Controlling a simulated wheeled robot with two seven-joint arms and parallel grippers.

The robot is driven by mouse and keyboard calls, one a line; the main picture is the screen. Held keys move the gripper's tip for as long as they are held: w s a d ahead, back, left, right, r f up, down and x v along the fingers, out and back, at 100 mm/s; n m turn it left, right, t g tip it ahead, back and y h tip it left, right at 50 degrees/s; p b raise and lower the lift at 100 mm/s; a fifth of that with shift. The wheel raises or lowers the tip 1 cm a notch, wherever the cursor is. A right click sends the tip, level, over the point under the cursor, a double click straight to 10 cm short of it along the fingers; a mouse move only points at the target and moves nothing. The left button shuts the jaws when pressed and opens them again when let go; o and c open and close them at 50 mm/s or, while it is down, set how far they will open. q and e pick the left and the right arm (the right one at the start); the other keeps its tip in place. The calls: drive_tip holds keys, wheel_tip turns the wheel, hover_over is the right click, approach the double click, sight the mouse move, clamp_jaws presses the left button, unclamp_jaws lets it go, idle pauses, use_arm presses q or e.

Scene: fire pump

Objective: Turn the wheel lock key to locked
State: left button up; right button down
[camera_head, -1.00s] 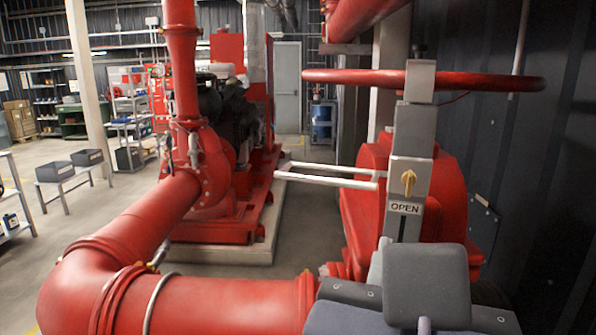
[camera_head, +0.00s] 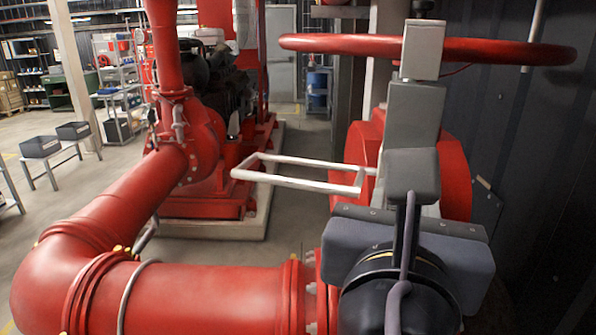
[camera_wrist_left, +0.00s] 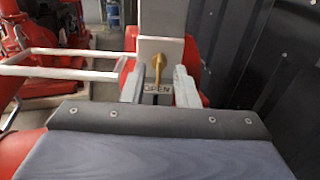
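The wheel lock key (camera_wrist_left: 157,65) is a small brass key on the front of a grey lock box (camera_wrist_left: 172,48) in the left wrist view. Its handle points up, and a plate reading OPEN (camera_wrist_left: 158,89) is below it. My left gripper (camera_wrist_left: 158,74) is open, with one pale finger on each side of the key and plate; no contact shows. In the head view the lock box (camera_head: 412,115) stands under the red handwheel (camera_head: 330,43). My left gripper (camera_head: 411,172) is in front of its lower part and hides the key and plate. My right gripper is out of view.
A white tubular frame (camera_head: 300,185) sticks out left of the lock box. A large red pipe (camera_head: 210,295) runs across the front left. A dark corrugated wall (camera_head: 530,150) is close on the right. Open floor (camera_head: 300,215) lies behind the pipe.

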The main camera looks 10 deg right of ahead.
use_arm(q)
drive_tip(key=shift+x, duration=1.4)
clamp_jaws()
